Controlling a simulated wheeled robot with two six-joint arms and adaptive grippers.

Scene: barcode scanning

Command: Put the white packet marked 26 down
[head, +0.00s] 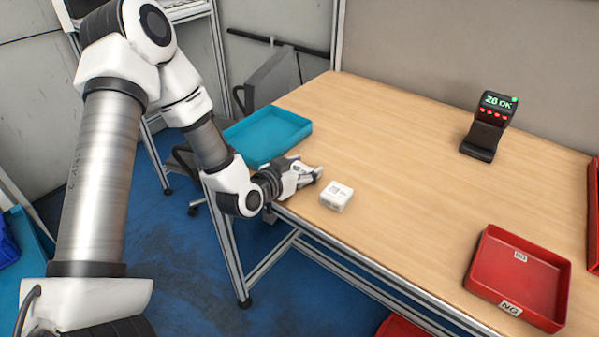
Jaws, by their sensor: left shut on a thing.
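My left gripper (312,176) is low over the front left part of the table, just right of the teal tray. It is shut on a white packet (303,168), of which only a small part shows between the fingers. Its marking cannot be read, and I cannot tell whether it touches the table. A second white packet (336,196) with a printed label lies flat on the table just right of the fingertips. My right gripper is not in view.
The teal tray (296,138) stands at the table's left end. A black scanner (485,130) at the back shows "26 OK" in green. A red tray (545,258) marked NG stands at the front right. The middle of the wooden table (410,170) is clear.

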